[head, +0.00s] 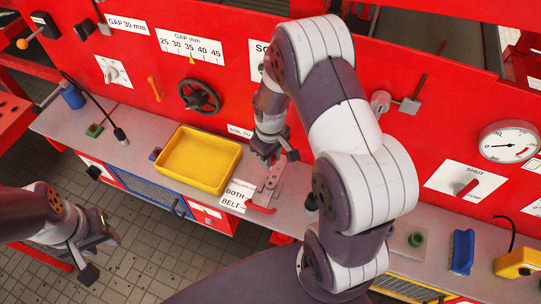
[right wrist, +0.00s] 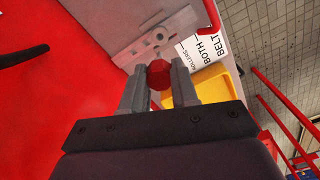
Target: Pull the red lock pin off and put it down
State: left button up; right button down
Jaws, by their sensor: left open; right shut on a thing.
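The red lock pin (right wrist: 159,74) is between the two fingers of my right gripper (head: 269,152), which is shut on it. In the right wrist view the pin's red head shows right in front of a grey metal plate (right wrist: 140,48) with holes. I cannot tell whether the pin is still seated in the plate or clear of it. In the head view the gripper hides the pin. The plate (head: 272,181) stands on the bench beside a red lever (head: 261,209) and a BOTH/BELT label (head: 236,194). My left gripper (head: 91,249) is open and empty, low at the left above the floor.
A yellow tray (head: 199,187), seen empty, sits on the grey bench left of the plate. A black handwheel (head: 199,97) and a red panel rise behind. A blue brush (head: 461,252) and green button (head: 416,239) are at the right.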

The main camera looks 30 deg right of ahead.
jog(key=shift+w+r+p, duration=0.1)
jog(key=shift+r+p, duration=1.25)
jog(key=shift+r, duration=0.15)
jog(key=shift+r, duration=0.1)
notch_tip(320, 180, up, 3)
jog(key=p, duration=0.3)
jog(key=shift+f, duration=0.2)
